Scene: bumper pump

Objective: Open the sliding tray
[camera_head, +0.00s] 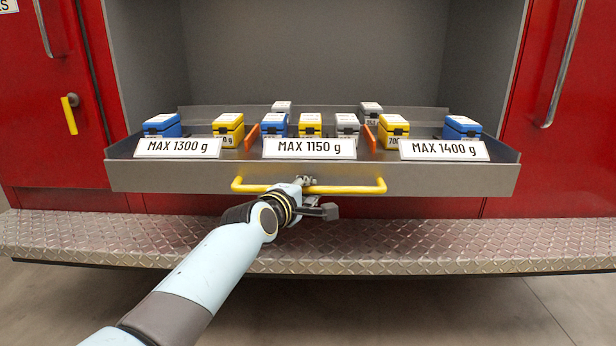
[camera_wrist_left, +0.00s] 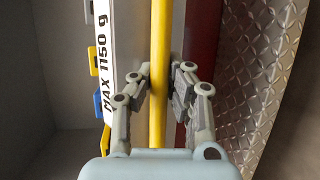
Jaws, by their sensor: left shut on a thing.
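The grey sliding tray (camera_head: 235,178) sits in the grey compartment of the red truck and juts out at its front. A yellow bar handle (camera_head: 350,189) runs along the tray's lower front. My left gripper (camera_head: 304,182) is at the middle of this handle. In the left wrist view the yellow handle (camera_wrist_left: 158,60) passes between the two fingers of my left gripper (camera_wrist_left: 160,88), which is shut on it. My right gripper is in neither view.
Several blue, yellow and grey boxes (camera_head: 310,124) stand in the tray, split by orange dividers (camera_head: 252,137). Labels read MAX 1300 g, MAX 1150 g and MAX 1400 g. A diamond-plate step (camera_head: 440,240) runs below the tray. Red doors flank the compartment.

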